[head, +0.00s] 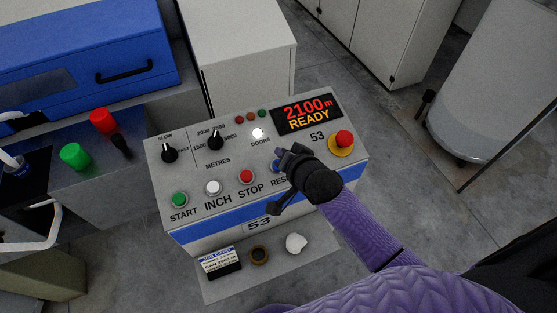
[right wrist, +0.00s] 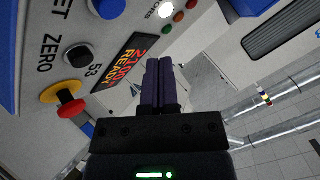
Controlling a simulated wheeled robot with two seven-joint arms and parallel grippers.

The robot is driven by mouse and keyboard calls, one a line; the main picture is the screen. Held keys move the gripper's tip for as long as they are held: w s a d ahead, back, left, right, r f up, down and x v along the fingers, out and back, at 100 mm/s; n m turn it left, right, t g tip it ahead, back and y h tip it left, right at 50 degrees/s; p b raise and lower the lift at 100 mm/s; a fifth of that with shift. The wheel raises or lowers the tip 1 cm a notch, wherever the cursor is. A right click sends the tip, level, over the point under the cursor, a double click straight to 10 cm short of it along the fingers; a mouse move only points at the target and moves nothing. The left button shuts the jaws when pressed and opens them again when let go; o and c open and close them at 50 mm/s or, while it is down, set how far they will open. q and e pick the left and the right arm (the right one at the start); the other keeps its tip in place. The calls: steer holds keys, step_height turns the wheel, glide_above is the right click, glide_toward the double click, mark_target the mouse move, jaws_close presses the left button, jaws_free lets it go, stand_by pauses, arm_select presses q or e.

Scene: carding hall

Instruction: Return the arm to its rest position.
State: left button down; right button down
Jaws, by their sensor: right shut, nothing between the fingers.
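My right arm reaches in from the lower right of the head view, in a purple sleeve (head: 365,232). My right gripper (head: 287,158) is over the right part of the control panel (head: 188,186). It hides part of the RESET label and the area beside it; I cannot tell whether it touches the panel. In the right wrist view the two dark fingers (right wrist: 165,68) are shut together with nothing between them. The display (head: 307,114) reads 2100 m READY. The blue button (head: 277,166) shows partly behind the gripper. My left gripper is in neither view.
A red emergency stop (head: 343,139) on yellow stands at the panel's right. A large grey drum (head: 490,95) stands right, with clear floor between.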

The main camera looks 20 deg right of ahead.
stand_by(0.5)
steer(key=s+a+r+n+g+h, duration=0.1)
steer(key=s+n+g, duration=0.75)
steer(key=s, duration=1.35)
step_height(320, 180, down, 21)
steer(key=s+n+g+b, duration=0.1)
steer(key=s+g+b, duration=0.1)
steer(key=s+b, duration=0.15)
steer(key=s+d+f+b, duration=0.3)
steer(key=s+f, duration=1)
steer(key=f, duration=0.2)
steer(key=shift+g+b, duration=0.35)
steer(key=shift+g, duration=0.1)
